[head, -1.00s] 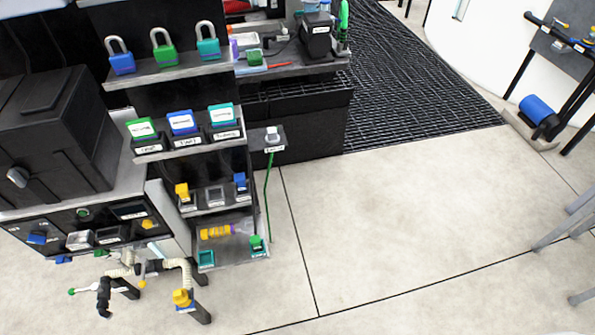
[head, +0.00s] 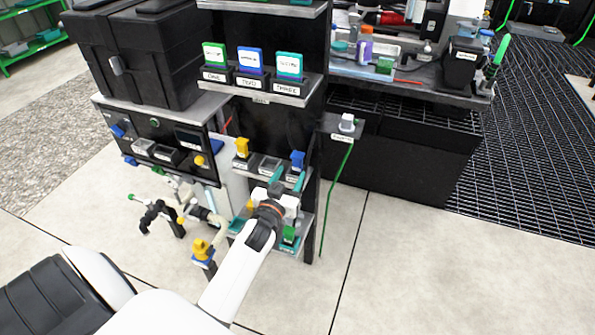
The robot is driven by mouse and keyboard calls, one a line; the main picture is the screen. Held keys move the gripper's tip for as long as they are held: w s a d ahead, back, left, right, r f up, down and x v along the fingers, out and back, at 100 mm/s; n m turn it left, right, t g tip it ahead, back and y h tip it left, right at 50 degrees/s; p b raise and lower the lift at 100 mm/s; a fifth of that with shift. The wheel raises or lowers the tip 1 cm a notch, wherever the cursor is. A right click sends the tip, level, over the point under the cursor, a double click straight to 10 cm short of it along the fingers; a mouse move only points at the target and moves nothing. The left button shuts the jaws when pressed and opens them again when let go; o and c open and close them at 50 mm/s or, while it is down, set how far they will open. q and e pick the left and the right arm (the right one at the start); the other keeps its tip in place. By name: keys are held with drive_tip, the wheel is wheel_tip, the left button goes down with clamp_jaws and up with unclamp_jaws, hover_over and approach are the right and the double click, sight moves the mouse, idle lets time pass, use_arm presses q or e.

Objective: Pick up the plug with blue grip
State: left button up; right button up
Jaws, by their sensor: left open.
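The plug with the blue grip (head: 298,159) stands upright at the right end of a small shelf row on the black rack. A plug with a yellow grip (head: 241,148) stands at the left end, and a grey holder (head: 268,165) between them shows no coloured plug. My left gripper (head: 287,178) is open, with its teal-coloured fingers just in front of and below the blue plug, pointing toward the shelf. The fingers partly hide the blue plug's holder. I cannot tell whether they touch the plug. My right gripper is not in view.
Above is a shelf edge (head: 262,95) with green, blue and teal labelled cards. Below, a lower shelf (head: 262,240) with a green-topped item (head: 289,235) is partly hidden by my arm. A green cord (head: 337,195) hangs to the right. Pipe fittings (head: 160,212) stand at left.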

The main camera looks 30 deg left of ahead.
sight(296, 163)
use_arm(q)
drive_tip(key=x, duration=0.3)
drive_tip(key=shift+f, duration=0.1)
drive_tip(key=shift+b+x, duration=0.55)
drive_tip(key=shift+x, duration=2.35)
clamp_jaws()
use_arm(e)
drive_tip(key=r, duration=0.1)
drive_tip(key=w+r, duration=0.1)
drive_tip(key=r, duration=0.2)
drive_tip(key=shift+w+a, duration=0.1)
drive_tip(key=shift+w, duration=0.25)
